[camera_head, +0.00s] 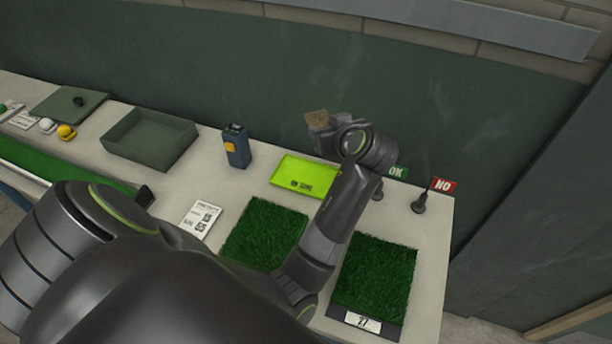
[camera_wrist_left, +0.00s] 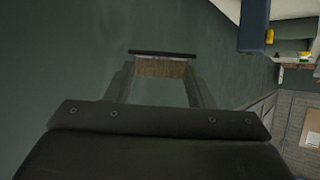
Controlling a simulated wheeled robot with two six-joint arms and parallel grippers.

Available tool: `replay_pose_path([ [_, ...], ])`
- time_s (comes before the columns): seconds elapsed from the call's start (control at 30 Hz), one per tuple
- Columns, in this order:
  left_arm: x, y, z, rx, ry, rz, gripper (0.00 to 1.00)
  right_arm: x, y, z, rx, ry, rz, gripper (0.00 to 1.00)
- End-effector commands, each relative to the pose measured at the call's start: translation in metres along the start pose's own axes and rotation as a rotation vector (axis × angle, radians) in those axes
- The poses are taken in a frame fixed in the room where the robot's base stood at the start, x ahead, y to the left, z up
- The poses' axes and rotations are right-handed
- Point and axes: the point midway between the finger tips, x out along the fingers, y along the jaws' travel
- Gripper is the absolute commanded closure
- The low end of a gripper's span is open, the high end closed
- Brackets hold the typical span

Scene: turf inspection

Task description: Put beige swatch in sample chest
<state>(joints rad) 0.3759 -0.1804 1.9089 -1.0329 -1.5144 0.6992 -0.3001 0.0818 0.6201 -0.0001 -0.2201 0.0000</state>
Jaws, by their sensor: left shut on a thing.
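The beige swatch (camera_head: 317,118) is a small tan piece held up above the far side of the table in the head view. My left gripper (camera_head: 320,122) is shut on it. In the left wrist view the swatch (camera_wrist_left: 162,69) sits between the two fingers, with a dark strip along its far edge. The sample chest (camera_head: 150,138), apparently the open grey-green box, stands at the left back of the table, well left of the gripper. Its visible inside looks empty. My right gripper does not show.
A blue device (camera_head: 236,147) and a lime tray (camera_head: 304,178) stand between chest and gripper. Two turf squares (camera_head: 265,232) (camera_head: 377,278), a printed card (camera_head: 201,219) and OK (camera_head: 397,172) and NO (camera_head: 443,185) signs are nearby. A flat grey-green panel (camera_head: 68,103) lies left of the chest.

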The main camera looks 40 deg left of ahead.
Motion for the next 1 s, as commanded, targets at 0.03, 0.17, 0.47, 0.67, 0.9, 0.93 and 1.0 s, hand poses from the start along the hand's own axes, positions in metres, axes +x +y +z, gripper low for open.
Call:
replay_pose_path([
  [0.03,0.009,-0.004,0.006,-0.026,0.001,-0.063,0.72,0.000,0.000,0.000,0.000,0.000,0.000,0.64],
  [0.17,0.026,-0.018,0.021,-0.110,0.002,-0.214,0.72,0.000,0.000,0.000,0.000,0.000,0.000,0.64],
  [0.47,0.042,-0.036,0.041,-0.211,-0.001,-0.382,0.72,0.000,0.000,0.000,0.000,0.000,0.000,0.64],
  [0.67,0.042,-0.037,0.041,-0.217,-0.001,-0.388,0.72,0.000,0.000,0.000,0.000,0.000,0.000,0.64],
  [0.9,0.050,-0.038,0.056,-0.210,-0.004,-0.391,0.72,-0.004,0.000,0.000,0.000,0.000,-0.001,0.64],
  [0.93,0.052,-0.038,0.060,-0.209,-0.004,-0.390,0.72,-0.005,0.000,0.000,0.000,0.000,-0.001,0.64],
  [1.0,0.058,-0.037,0.072,-0.209,-0.004,-0.390,0.72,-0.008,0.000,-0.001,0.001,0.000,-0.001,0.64],
])
